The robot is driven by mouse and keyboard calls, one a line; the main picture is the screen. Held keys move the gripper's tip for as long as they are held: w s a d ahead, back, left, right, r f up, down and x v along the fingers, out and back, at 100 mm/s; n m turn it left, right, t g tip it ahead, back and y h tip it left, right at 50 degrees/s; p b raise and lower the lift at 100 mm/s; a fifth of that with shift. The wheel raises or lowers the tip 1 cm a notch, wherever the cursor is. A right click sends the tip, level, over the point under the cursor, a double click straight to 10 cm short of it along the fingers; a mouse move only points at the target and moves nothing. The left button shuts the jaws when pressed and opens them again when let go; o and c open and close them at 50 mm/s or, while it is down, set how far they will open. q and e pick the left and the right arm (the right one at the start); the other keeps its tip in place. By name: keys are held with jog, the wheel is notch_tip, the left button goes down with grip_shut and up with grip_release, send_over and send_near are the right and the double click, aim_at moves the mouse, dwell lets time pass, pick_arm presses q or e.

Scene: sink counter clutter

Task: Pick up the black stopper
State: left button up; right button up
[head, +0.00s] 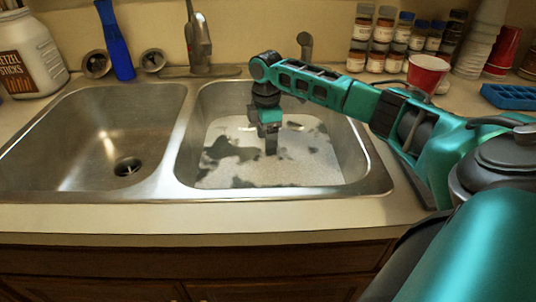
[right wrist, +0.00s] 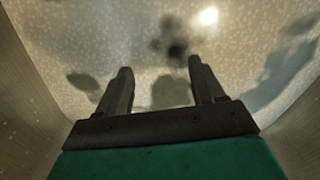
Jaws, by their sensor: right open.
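My right gripper (head: 270,145) points down into the right basin (head: 361,172), above its pale, speckled bottom. In the right wrist view the gripper (right wrist: 160,68) has its two fingers apart, with nothing between them. A dark blurred spot (right wrist: 178,48) shows just beyond the fingertips; I cannot tell whether it is the black stopper, the drain or a shadow. I cannot clearly make out a black stopper in the head view. My left gripper is not in view.
The left basin (head: 90,125) is empty, with a dark drain (head: 127,167). Spice jars (head: 383,30), a red cup (head: 427,72) and a white jar (head: 30,55) line the counter.

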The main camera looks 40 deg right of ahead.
aim_at(268, 159)
jog(key=f, duration=0.3)
jog(key=f+b, duration=0.1)
jog(key=shift+s+d+f, duration=0.1)
jog(key=shift+s+f, duration=0.2)
jog(key=shift+s, duration=0.1)
jog(key=shift+f, duration=0.35)
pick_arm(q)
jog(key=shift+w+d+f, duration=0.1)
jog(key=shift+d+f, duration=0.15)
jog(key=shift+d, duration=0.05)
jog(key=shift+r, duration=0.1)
pick_arm(e)
jog(key=c, duration=0.9)
jog(key=shift+c, duration=1.1)
jog(key=shift+r, duration=0.1)
